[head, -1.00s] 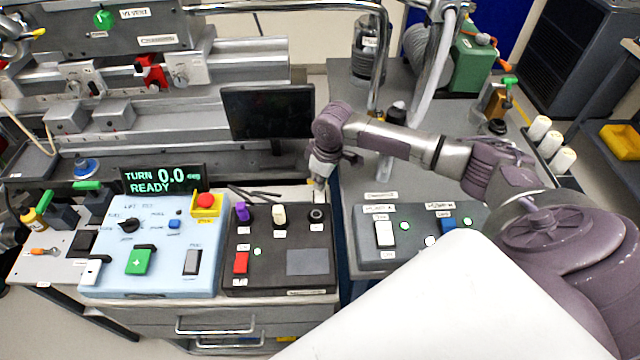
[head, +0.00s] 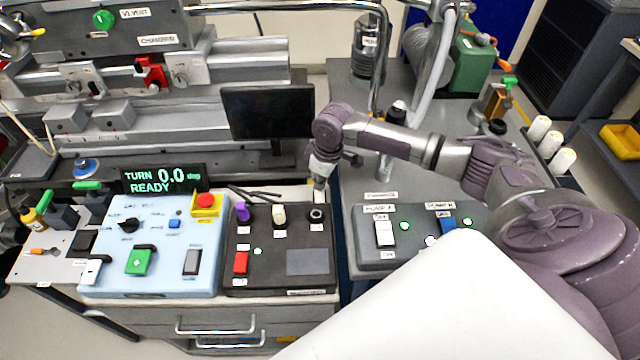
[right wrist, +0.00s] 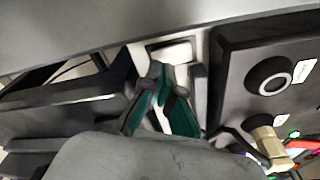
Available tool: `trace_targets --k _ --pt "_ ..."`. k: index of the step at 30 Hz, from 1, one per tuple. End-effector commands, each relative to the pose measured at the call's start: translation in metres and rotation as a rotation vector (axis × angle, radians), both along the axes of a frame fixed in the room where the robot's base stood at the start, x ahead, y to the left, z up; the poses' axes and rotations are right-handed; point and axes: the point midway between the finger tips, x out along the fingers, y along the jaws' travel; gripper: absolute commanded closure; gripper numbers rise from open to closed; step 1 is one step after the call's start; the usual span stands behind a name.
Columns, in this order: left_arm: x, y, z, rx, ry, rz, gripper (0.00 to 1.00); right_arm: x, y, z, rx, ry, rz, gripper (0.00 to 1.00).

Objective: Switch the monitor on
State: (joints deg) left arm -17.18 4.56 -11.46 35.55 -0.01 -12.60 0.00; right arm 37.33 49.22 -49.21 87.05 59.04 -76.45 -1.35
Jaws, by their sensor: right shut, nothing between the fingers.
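The monitor (head: 268,112) is a black screen on a stand behind the consoles, and its screen is dark. My right gripper (head: 319,190) points down at the back right corner of the dark console, below and to the right of the monitor. In the right wrist view its green-padded fingers (right wrist: 166,82) are shut with nothing between them. Their tips are close to a small white rectangular piece (right wrist: 172,52) in a pale frame. I cannot tell whether they touch it. My left gripper is not in view.
The dark console (head: 308,262) has a black round knob (head: 317,214) close to my right gripper. A blue console (head: 150,268) with a lit display (head: 163,180) reading "TURN 0.0 deg READY" is to the left. A pump panel (head: 378,262) stands to the right.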

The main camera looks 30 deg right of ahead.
Motion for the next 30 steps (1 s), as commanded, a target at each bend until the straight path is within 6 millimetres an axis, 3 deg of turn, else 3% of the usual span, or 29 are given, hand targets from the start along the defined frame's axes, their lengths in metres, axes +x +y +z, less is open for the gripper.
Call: trace_targets --k 30 --pt "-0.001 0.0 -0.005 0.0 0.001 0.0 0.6 0.0 0.0 -0.015 0.0 0.0 0.0 1.0"
